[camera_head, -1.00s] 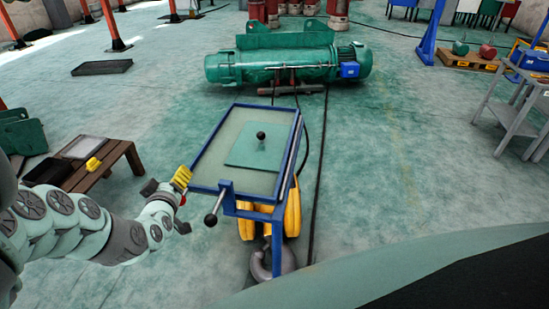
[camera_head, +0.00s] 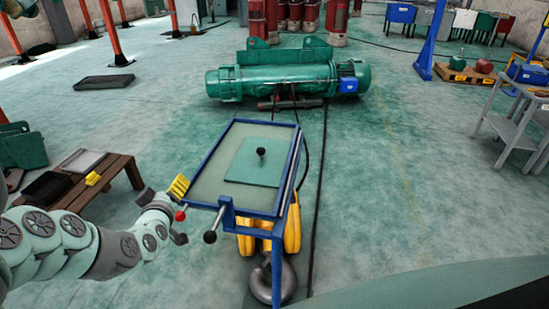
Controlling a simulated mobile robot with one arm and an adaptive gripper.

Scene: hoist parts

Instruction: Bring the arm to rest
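My arm comes in from the left, with its jointed pale green links. My gripper (camera_head: 166,215) is at the left side of a blue-framed trolley (camera_head: 226,203). Its two dark fingers are spread wide apart, and I see nothing clamped between them. A yellow ribbed piece (camera_head: 179,186) is just beyond the gripper, by the trolley's left edge; whether it touches a finger I cannot tell. A red knob (camera_head: 180,215) shows close to the gripper.
The trolley top carries a green plate (camera_head: 255,168) with a black knob. A low wooden table (camera_head: 125,166) with trays stands left. A yellow hoist block with a grey hook (camera_head: 263,283) is under the trolley. A green hoist drum (camera_head: 285,80) lies behind; open floor surrounds them.

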